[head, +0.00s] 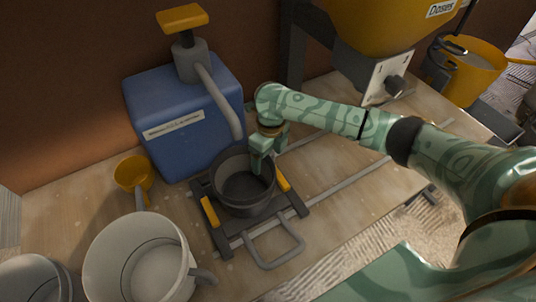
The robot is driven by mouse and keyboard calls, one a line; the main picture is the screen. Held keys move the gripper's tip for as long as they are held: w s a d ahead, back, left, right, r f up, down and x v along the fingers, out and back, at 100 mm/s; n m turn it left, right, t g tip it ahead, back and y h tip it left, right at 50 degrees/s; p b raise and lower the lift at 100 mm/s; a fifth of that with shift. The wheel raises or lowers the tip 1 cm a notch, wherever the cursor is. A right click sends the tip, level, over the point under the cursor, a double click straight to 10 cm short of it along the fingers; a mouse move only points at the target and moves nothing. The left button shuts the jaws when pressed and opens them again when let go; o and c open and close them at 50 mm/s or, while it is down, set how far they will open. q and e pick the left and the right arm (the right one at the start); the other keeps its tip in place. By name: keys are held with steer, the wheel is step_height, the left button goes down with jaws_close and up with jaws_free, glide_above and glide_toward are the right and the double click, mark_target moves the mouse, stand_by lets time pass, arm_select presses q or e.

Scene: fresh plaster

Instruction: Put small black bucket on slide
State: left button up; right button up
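The small black bucket (232,200) stands upright on the slide (219,238), a dark carriage with yellow side pieces and a grey loop handle at its front. The slide lies across pale metal rails on the wooden table. My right gripper (262,161) points down at the bucket's back right rim, with its fingertips at or just over the rim. The overlap hides whether the fingers are closed on the rim. My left gripper is not in view.
A blue container (180,105) with a yellow-topped pump stands behind the bucket. A yellow scoop (133,174) and a large white bucket (108,258) are at left. A yellow hopper (375,28) stands behind my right arm. The rails (345,180) right of the slide are clear.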

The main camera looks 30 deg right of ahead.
steer(key=shift+r, duration=0.1)
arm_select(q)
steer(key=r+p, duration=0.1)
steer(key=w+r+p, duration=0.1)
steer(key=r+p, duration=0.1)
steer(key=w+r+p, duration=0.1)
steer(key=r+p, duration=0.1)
arm_select(e)
step_height(320, 180, up, 12)
steer(key=shift+w+d, duration=0.15)
steer(key=shift+d, duration=0.25)
